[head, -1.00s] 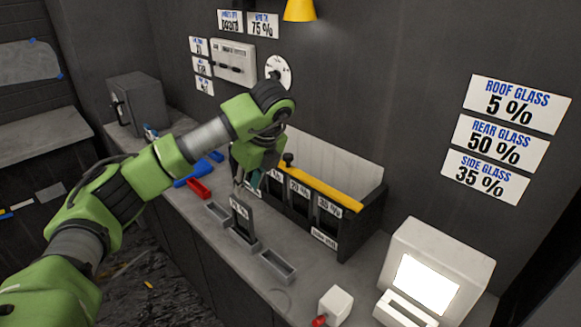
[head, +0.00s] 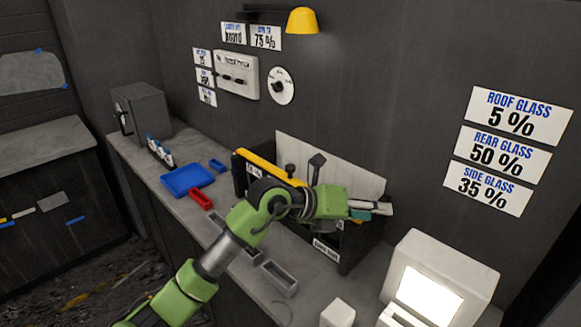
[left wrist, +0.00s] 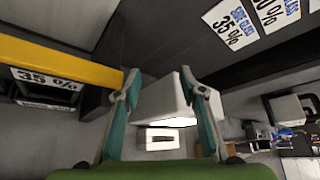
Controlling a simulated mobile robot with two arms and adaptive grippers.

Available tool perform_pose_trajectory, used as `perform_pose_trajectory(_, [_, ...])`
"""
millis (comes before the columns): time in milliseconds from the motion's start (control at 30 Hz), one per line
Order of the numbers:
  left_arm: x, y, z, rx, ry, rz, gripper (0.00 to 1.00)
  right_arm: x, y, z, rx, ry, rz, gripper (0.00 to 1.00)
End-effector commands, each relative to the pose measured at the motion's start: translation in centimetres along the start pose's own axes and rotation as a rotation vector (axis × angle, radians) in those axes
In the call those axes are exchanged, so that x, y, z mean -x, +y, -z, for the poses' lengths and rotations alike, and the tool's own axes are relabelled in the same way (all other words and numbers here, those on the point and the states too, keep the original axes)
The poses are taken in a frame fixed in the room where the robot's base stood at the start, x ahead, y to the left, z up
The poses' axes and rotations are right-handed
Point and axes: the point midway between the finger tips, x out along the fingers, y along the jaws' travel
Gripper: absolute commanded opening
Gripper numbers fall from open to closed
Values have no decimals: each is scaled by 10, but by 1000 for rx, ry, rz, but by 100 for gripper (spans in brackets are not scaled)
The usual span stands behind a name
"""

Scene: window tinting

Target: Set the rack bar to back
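The dark rack (head: 358,252) stands on the bench against the wall, with a tall pale back panel (head: 362,182). The yellow rack bar (head: 262,166) runs along its upper front and carries a black knob (head: 290,170). My left wrist hides the bar's right part in the head view. My left gripper (head: 372,209) is over the rack's right end. In the left wrist view its teal fingers (left wrist: 163,92) are apart with nothing between them. The bar (left wrist: 62,64) shows there at the left, its end close to the left finger; contact is unclear. My right gripper is out of view.
A white device with a lit screen (head: 428,285) and a white box (head: 338,313) stand right of the rack. A blue tray (head: 187,180), a red tray (head: 201,198) and small grey trays (head: 279,278) lie left and in front.

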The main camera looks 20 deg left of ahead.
Motion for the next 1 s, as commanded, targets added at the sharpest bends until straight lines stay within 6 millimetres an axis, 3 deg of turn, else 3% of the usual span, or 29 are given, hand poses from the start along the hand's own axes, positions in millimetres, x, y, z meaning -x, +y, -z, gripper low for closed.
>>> perform_pose_trajectory(133, [33, 37, -38, -203, -285, -8, 38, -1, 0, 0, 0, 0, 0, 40])
perform_pose_trajectory(233, [72, 80, -59, -352, -465, -120, 38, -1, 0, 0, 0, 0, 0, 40])
perform_pose_trajectory(400, [139, 148, -69, -554, -632, -370, 38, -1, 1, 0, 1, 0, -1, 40])
perform_pose_trajectory(533, [168, 173, -68, -635, -669, -486, 38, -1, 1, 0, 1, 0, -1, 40])
perform_pose_trajectory(667, [172, 180, -73, -658, -677, -516, 38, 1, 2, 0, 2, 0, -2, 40])
perform_pose_trajectory(1000, [132, 191, -115, -657, -673, -513, 38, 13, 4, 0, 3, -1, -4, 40])
